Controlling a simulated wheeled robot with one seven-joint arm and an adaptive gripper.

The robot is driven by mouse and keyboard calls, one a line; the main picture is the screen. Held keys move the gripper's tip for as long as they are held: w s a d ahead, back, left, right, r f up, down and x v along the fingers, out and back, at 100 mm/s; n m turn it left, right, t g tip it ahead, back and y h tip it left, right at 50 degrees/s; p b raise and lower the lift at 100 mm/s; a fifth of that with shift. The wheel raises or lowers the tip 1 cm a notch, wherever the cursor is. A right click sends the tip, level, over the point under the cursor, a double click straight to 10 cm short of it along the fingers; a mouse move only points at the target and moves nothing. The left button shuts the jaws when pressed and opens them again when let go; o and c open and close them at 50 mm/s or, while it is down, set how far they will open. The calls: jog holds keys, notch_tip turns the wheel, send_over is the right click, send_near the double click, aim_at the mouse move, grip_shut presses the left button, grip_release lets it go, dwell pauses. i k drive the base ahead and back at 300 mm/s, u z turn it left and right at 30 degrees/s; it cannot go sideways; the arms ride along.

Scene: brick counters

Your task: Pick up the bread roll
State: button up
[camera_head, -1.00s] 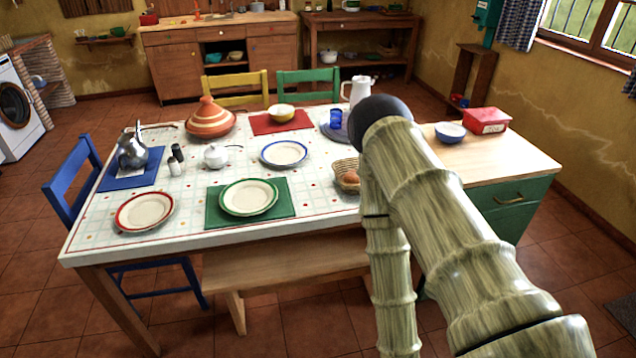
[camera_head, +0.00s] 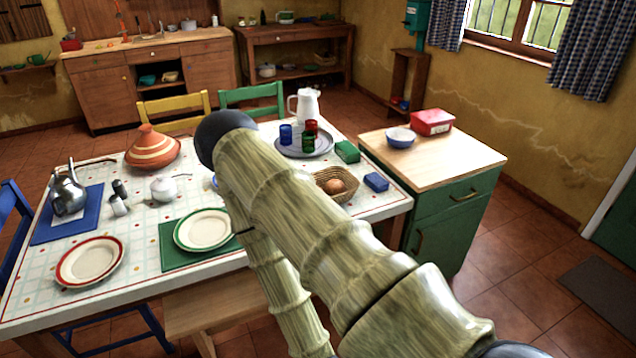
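A brown bread roll (camera_head: 337,186) lies in a small woven basket (camera_head: 322,198) near the right end of the dining table. My arm, with a bamboo-like surface, reaches up from the lower right and passes just left of the basket in the picture. Its dark rounded far part is over the table's middle. My gripper's fingers do not show in this view.
A blue box (camera_head: 376,182) and a green box (camera_head: 347,151) lie close to the basket. Behind it is a tray (camera_head: 318,151) with cups and a white pitcher (camera_head: 306,105). A green cabinet (camera_head: 452,208) stands at the right, with open floor beyond it.

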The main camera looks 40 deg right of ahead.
aim_at(333, 187)
jog(key=z, duration=0.35)
jog(key=i, duration=0.6)
jog(key=z, duration=0.55)
